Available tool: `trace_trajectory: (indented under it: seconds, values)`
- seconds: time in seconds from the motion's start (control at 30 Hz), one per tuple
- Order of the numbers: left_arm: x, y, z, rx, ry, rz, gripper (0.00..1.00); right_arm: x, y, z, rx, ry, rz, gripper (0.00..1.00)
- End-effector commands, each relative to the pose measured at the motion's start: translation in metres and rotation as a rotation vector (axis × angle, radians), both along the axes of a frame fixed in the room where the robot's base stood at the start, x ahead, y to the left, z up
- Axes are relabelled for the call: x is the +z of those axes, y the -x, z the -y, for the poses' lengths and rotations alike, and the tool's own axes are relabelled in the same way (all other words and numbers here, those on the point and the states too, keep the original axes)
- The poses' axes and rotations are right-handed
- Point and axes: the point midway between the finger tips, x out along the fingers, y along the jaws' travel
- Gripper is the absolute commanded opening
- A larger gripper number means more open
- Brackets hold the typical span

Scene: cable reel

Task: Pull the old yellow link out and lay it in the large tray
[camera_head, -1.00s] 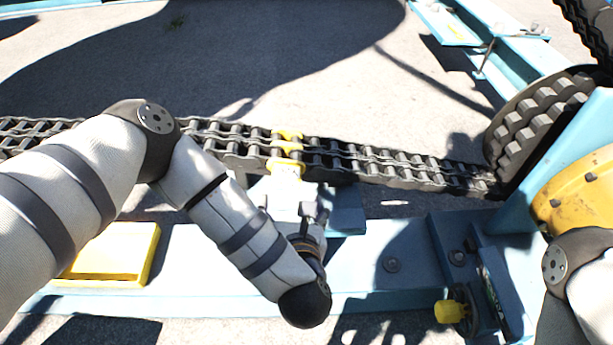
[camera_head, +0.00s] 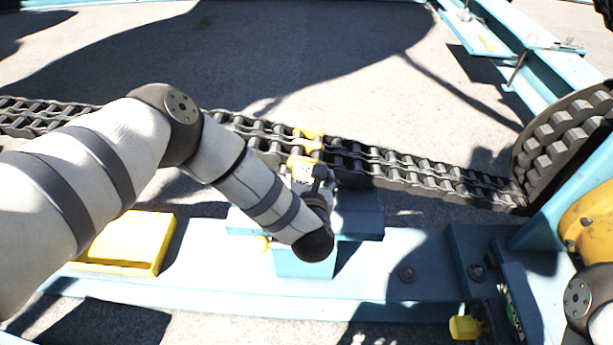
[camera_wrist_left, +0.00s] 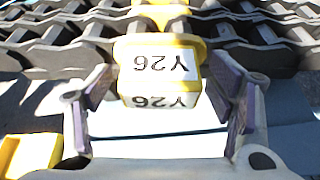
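The yellow link (camera_head: 305,162) sits in the dark double-row chain (camera_head: 400,171). In the left wrist view the yellow link (camera_wrist_left: 160,72) bears white labels reading Y26, upside down. My left gripper (camera_wrist_left: 162,85) has its two fingers apart, one on each side of the link's near end. Narrow gaps seem to show beside the link, so I see no clear grip. In the head view my left gripper (camera_head: 318,180) is mostly hidden behind its own wrist. A flat yellow tray-like piece (camera_head: 127,240) lies on the blue beam at the left. My right gripper is out of view.
The blue beam (camera_head: 380,290) runs across below the chain. A toothed wheel (camera_head: 560,135) stands at the chain's right end. A yellow knob (camera_head: 466,327) sticks out at the lower right. Open pavement (camera_head: 330,60) lies behind the chain.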

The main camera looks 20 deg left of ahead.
Motion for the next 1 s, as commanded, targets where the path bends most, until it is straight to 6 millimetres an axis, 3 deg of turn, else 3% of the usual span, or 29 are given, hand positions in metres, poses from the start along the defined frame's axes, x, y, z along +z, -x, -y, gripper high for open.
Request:
trace_trajectory:
  seconds: [0.03, 0.27, 1.0]
  values:
    - [0.0, 0.0, 0.0, 0.0, 0.0, 0.0, 0.61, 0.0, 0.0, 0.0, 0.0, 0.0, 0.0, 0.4]
    - [0.0, 0.0, 0.0, 0.0, 0.0, 0.0, 0.09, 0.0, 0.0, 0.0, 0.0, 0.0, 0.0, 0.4]
    - [0.002, 0.041, 0.012, 0.0, -0.001, 0.002, 0.09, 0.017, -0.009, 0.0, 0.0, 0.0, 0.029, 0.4]
